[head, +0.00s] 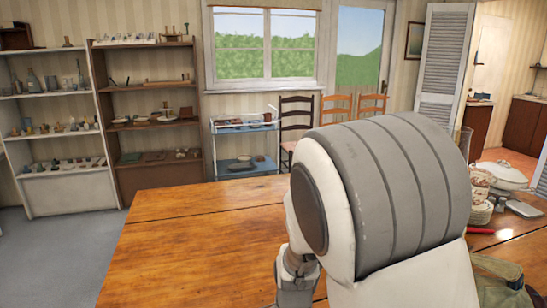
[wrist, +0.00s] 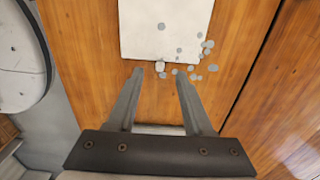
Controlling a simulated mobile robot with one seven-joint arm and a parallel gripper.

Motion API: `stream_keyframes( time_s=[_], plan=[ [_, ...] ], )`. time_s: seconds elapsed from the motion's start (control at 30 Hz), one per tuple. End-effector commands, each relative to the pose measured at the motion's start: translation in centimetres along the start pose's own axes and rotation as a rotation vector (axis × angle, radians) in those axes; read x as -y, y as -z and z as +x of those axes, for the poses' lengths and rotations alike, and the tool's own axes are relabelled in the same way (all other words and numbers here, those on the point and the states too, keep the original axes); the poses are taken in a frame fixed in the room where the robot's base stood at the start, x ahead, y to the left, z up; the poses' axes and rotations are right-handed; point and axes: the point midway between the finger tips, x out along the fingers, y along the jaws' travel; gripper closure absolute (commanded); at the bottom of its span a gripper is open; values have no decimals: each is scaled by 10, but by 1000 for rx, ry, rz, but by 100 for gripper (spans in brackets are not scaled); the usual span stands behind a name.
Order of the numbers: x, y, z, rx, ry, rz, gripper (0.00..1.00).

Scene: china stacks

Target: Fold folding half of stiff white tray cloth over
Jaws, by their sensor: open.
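The stiff white tray cloth (wrist: 150,30) lies flat on the wooden table at the top of the wrist view, and its far part runs out of frame. Its near edge lies just beyond my gripper's fingertips. My gripper (wrist: 160,71) is open, with nothing held between its fingers. A small pale tab-like thing (wrist: 160,65) shows at the cloth's near edge, between the fingertips. I cannot tell whether the fingers touch the cloth. In the head view my own arm covers much of the table, and neither cloth nor gripper can be made out there.
Several small grey discs (wrist: 205,48) lie on and beside the cloth's near right corner. The wooden table (head: 190,235) is bare at left. Stacked plates (head: 480,212), patterned cups (head: 480,180), a white lidded dish (head: 503,175) and a red-handled thing (head: 481,230) stand at right.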

Motion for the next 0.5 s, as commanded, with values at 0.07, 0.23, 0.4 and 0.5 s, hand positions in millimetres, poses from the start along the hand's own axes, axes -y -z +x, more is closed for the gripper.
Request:
stream_keyframes(
  time_s=[0.07,0.23,0.4,0.5],
  plan=[
    [0,0,0,0,0,0,49],
    [0,0,-8,0,0,0,49],
    [0,0,-23,0,0,0,49],
    [0,0,-31,0,0,0,49]
  ],
)
